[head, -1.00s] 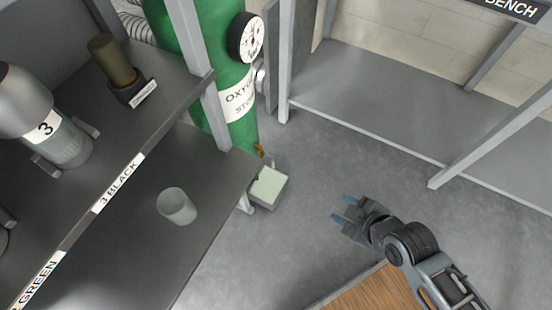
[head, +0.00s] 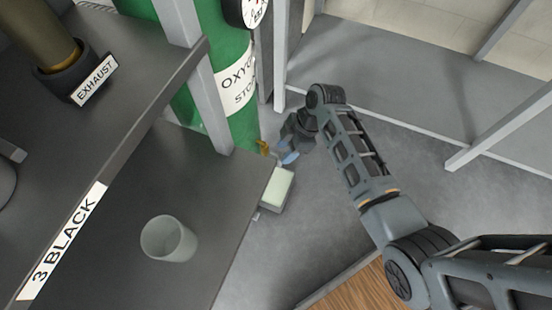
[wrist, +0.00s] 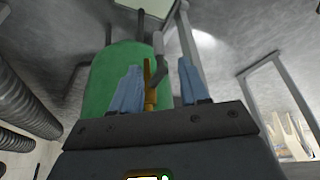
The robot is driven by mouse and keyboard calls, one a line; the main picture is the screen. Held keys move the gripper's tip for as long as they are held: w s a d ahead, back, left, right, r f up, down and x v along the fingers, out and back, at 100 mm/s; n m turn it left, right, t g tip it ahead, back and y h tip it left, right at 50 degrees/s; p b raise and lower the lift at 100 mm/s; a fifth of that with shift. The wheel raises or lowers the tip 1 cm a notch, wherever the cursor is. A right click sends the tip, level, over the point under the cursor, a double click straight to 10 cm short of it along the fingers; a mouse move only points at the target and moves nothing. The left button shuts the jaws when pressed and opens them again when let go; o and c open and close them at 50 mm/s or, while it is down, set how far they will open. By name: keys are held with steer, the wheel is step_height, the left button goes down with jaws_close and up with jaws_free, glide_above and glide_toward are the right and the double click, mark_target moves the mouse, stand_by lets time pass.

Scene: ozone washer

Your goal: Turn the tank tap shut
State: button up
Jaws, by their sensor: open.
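In the wrist view the green tank (wrist: 105,78) fills the left middle, and the brass tap (wrist: 150,84) shows upright between the open fingers (wrist: 158,70), closer to the left one. I cannot tell whether a finger touches it. The tap's lower end is hidden by the gripper body.
The dark shelf (head: 110,215) with a glass cup (head: 169,239) is close on the left. A grey frame post (head: 281,55) rises behind my gripper. Open floor (head: 330,215) lies to the right.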

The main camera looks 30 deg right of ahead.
mark_target(278, 162)
steer(key=b+x, duration=0.2)
steer(key=x, duration=0.4)
steer(key=shift+a+f, duration=0.1)
steer(key=shift+f, duration=0.25)
steer(key=shift+c, duration=0.2)
jaws_close()
